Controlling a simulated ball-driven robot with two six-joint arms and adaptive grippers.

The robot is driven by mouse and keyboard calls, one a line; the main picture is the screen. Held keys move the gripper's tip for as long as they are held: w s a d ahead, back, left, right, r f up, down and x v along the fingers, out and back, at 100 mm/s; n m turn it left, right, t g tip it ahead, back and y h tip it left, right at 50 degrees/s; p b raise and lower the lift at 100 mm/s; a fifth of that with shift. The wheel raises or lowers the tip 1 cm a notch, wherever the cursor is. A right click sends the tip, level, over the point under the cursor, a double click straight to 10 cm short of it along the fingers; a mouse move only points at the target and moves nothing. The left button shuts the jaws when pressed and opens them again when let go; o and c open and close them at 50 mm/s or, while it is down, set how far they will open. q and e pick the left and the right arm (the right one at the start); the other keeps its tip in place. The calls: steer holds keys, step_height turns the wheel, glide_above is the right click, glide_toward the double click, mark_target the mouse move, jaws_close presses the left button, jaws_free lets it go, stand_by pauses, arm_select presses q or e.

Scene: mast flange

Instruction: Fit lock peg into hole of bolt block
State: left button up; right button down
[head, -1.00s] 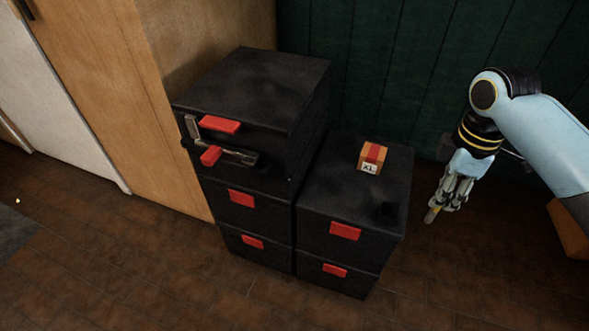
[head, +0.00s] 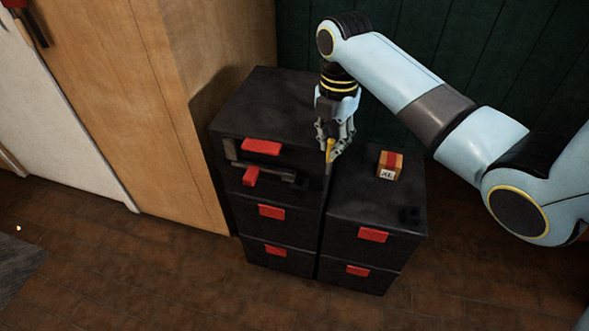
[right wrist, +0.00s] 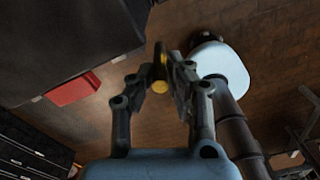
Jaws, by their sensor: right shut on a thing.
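My right gripper (head: 331,150) is shut on a slim yellow-orange lock peg (head: 329,154), which points downward beside the right front edge of the taller dark cabinet. In the right wrist view the peg (right wrist: 160,76) shows its yellow round end between the fingers of my right gripper (right wrist: 170,72). A grey metal bolt (head: 278,174) with a red handle (head: 251,177) runs across the cabinet's upper front, to the left of and below the peg. The peg is apart from it. The hole is too small to make out. My left gripper is not in view.
The taller dark cabinet (head: 277,98) has several red drawer handles. A lower dark cabinet (head: 355,207) stands at its right with a small orange box (head: 390,165) on top. A wooden cupboard (head: 200,170) stands at the left. The floor in front is clear.

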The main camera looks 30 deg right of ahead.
steer(key=b, duration=0.1)
glide_above(301, 164)
steer(key=s+a, duration=0.2)
steer(key=f, duration=0.3)
steer(key=shift+s+d+f, duration=0.1)
steer(key=shift+d+f, duration=0.1)
steer(key=shift+f, duration=0.2)
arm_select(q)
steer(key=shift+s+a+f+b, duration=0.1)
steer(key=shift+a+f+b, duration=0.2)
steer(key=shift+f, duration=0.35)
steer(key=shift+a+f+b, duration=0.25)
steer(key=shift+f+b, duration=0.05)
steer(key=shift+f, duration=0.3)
arm_select(e)
steer(key=shift+f, duration=2)
steer(key=shift+f, duration=0.2)
steer(key=c, duration=1.3)
jaws_free()
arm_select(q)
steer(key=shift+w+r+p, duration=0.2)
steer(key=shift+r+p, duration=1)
arm_select(e)
step_height(301, 164, up, 12)
steer(key=shift+r, duration=0.2)
